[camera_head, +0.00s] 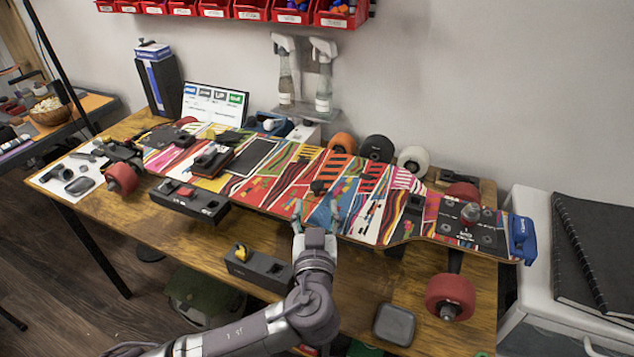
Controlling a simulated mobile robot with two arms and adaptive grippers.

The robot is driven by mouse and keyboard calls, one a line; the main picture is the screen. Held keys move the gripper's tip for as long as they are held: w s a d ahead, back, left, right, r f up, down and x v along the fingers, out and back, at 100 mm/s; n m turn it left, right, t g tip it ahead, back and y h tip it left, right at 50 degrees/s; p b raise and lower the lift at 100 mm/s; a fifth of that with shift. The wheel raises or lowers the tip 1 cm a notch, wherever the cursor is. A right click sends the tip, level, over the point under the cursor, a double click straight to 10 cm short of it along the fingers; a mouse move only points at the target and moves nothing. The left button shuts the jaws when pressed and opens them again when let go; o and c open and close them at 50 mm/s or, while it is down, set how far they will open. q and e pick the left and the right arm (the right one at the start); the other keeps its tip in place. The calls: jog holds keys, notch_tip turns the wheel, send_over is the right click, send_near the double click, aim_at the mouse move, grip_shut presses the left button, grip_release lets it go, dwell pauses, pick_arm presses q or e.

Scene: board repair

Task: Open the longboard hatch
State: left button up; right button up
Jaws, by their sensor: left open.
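The longboard (290,180) lies with its multicoloured graphic side and wheels showing, across the wooden table. A small dark knob or latch (318,187) sits near the middle of the deck. A dark rectangular panel (252,157) is left of it. No raised hatch lid shows; I cannot make out the hatch's outline. My left gripper (318,215) is open and empty at the near edge of the deck, just in front of the dark knob. Its fingers point toward the board and overlap the deck in the picture; I cannot tell if they touch. My right gripper is not in view.
Black boxes (188,201) (258,268) lie in front of the board. A grey square case (394,324) is at the table's front right. Spare wheels (377,148) and spray bottles (323,80) stand behind. A white cabinet with black notebooks (597,245) is at right.

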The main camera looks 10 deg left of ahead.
aim_at(317, 188)
pick_arm(q)
jog(key=w, duration=0.8)
jog(key=shift+w+a+p, duration=0.15)
jog(key=shift+a+p, duration=0.15)
jog(key=shift+p, duration=0.1)
grip_shut()
